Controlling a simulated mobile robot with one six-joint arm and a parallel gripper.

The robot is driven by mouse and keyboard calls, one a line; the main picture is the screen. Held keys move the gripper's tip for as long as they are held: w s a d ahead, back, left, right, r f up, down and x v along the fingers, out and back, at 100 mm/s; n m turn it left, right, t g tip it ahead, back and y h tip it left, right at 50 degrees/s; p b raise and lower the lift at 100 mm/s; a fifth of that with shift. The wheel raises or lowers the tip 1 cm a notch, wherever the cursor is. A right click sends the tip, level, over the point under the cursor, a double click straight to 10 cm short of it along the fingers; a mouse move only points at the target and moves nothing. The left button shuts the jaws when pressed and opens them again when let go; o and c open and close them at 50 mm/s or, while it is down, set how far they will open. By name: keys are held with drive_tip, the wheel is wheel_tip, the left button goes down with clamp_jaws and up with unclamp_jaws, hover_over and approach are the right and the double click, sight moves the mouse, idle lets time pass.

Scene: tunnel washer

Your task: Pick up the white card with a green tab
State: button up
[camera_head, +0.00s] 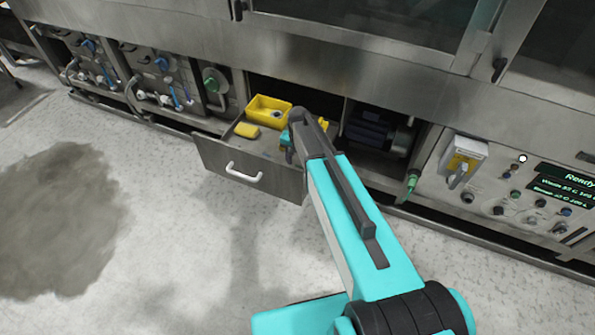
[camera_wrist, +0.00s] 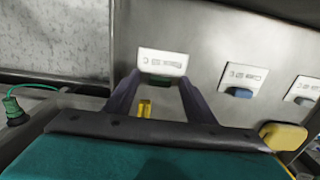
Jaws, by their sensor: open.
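In the head view my arm hides the card and most of the gripper over the open drawer (camera_head: 232,168).
A white card with a blue tab (camera_wrist: 242,78) and another card (camera_wrist: 304,90) lie to the right. In the head view the drawer holds a yellow bin (camera_head: 264,113) and a yellow block (camera_head: 246,130).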

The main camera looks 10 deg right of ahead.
drive_tip(key=c, duration=1.1)
drive_tip(key=shift+r, duration=0.15)
drive_tip(key=shift+r+b, duration=0.5)
drive_tip(key=shift+r, duration=4.35)
